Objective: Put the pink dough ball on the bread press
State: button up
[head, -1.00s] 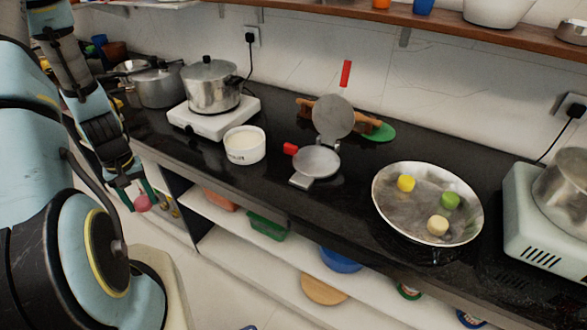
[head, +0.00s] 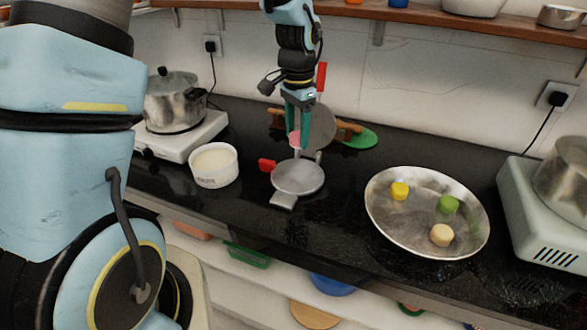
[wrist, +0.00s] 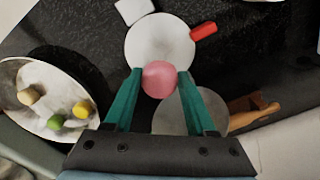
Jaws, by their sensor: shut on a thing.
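The pink dough ball (wrist: 160,79) is between the green fingers of my gripper (wrist: 158,82), which is shut on it. In the head view the ball (head: 296,141) is partly hidden by the fingers. My gripper (head: 297,138) points down above the back part of the bread press. The press (head: 298,178) is open, its round grey lower plate flat on the counter and its round lid (head: 322,128) raised behind. In the wrist view the lower plate (wrist: 158,38) is bare. The ball appears held above the press, near the plate's back edge.
A wide metal pan (head: 420,225) with yellow, green and cream dough balls stands to the right. A white bowl (head: 214,166) is left of the press. A rolling pin (head: 349,128) and green disc (head: 361,138) lie behind. A shelf (head: 430,22) runs above.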

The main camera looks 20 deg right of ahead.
aim_at(297, 175)
notch_tip(297, 175, down, 9)
jog(key=shift+f+p, duration=0.2)
jog(key=shift+p, duration=0.9)
jog(key=shift+f, duration=0.2)
jog(key=o, duration=1.2)
